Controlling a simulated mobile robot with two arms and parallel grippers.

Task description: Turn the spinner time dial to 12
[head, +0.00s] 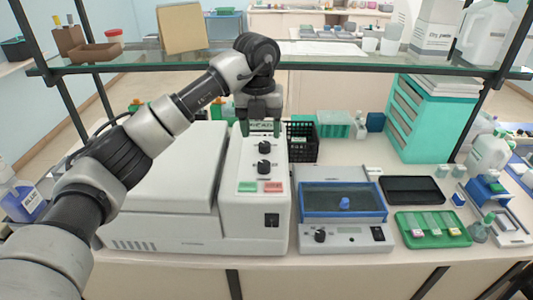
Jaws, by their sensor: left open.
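The spinner (190,185) is a large white machine at left centre, with a sloped control panel on its right part. The panel has an upper black dial (264,147) and a lower black dial (264,167). Their labels and settings are too small to read, so I cannot tell which is the time dial. My left gripper (262,126) points down at the top of the panel, just behind the upper dial in the picture. It is open and appears to hold nothing; it partly covers a small display there. My right gripper is not in view.
Green (247,187) and red (273,187) buttons sit below the dials. A blue-lidded device (342,203) stands to the right, beside a green slide tray (432,229). A black basket (302,148) stands behind. A glass shelf (350,65) spans above the bench.

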